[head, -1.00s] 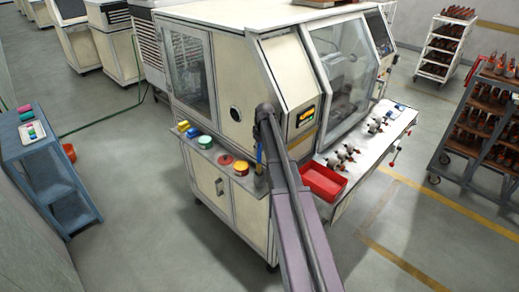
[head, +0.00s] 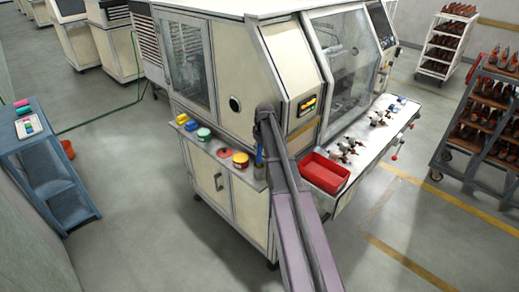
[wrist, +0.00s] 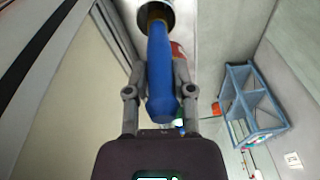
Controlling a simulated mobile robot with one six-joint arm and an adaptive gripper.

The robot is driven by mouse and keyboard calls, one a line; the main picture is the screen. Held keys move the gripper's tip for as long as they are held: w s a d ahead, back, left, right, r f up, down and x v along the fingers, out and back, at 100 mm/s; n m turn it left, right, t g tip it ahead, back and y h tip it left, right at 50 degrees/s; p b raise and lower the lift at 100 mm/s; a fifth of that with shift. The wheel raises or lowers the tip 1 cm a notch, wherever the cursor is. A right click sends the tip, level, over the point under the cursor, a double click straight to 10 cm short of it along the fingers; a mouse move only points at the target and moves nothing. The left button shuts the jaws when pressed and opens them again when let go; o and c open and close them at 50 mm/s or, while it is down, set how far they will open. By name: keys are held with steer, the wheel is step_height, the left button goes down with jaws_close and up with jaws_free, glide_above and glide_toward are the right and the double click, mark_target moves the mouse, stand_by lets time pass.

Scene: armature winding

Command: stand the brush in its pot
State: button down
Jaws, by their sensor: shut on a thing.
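The brush has a blue handle (wrist: 160,72) and a brass-coloured collar. My gripper (wrist: 159,74) is shut on the handle in the wrist view. The brush's far end reaches into or over the mouth of a dark round metal pot (wrist: 168,18) at the top of that view; its bristles are hidden, and I cannot tell how deep they are. In the head view the blue handle (head: 259,155) shows upright beside my arm, above the small grey pot (head: 260,172) at the ledge's right end. My arm hides most of my gripper there.
The ledge (head: 222,165) also holds a yellow-and-red tin (head: 240,161), a red round thing (head: 224,153), a green tin (head: 204,134) and yellow and blue blocks. A red tray (head: 325,172) lies right of my arm. The machine wall (head: 229,75) rises behind the ledge.

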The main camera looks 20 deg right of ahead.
steer(key=shift+f, duration=0.1)
steer(key=shift+c, duration=2)
jaws_free()
